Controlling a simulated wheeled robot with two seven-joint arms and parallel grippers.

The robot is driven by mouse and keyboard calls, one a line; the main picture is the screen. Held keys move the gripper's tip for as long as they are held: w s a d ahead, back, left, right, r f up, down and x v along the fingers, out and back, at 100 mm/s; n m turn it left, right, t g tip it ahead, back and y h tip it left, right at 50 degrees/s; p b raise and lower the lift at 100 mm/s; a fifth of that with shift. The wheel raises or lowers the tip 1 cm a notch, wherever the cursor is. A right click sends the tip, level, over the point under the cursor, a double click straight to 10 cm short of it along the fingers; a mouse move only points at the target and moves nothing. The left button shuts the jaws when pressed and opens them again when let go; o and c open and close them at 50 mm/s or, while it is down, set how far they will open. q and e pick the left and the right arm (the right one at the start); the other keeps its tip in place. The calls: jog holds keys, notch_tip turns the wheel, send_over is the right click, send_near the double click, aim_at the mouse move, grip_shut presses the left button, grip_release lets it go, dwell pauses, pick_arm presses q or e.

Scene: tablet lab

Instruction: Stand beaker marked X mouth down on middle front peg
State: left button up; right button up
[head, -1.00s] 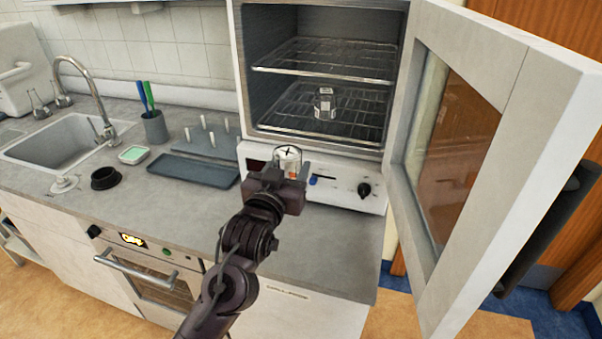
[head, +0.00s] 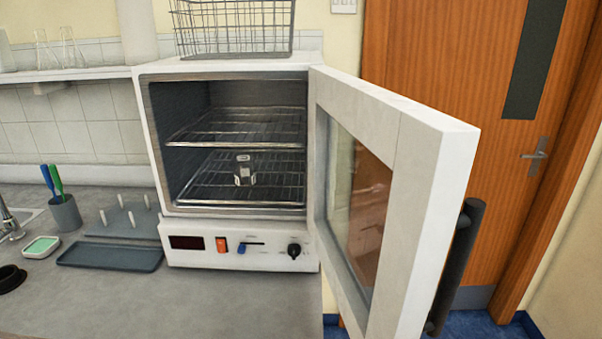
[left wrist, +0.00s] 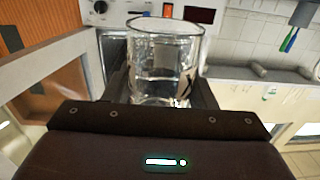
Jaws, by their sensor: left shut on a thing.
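A clear glass beaker marked X (left wrist: 160,55) is in my left gripper (left wrist: 160,92) in the left wrist view. The fingers are shut on its sides, and its open rim faces the top of that picture. Part of the X shows at its right side. The head view does not show this gripper or beaker. The grey peg rack (head: 112,230) with several pale upright pegs stands on the counter left of the oven in the head view. No beaker shows on its pegs. My right gripper is not in view.
The oven (head: 240,75) stands open, another glass beaker (head: 245,172) on its lower shelf. Its door (head: 420,190) swings out to the right. A blue-grey tray (head: 110,258) lies before the rack. A pen cup (head: 65,213) and green-filled dish (head: 41,247) stand left.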

pick_arm(q)
jog(key=shift+s+f, duration=0.1)
jog(key=shift+s, duration=0.4)
jog(key=shift+w, duration=0.1)
jog(key=w+d+r+b, duration=0.1)
jog(key=w+r+b, duration=0.15)
jog(key=w, duration=0.45)
jog(key=w+r+b, duration=0.1)
jog(key=w+b, duration=0.3)
jog(key=w, duration=0.2)
jog(key=w+r+b, duration=0.4)
jog(key=w+r, duration=0.3)
jog(key=r, duration=0.3)
jog(key=shift+h, duration=0.3)
jog(key=f, duration=2)
jog(key=shift+s+d, duration=0.2)
jog(key=shift+d, duration=0.1)
jog(key=o, duration=1.1)
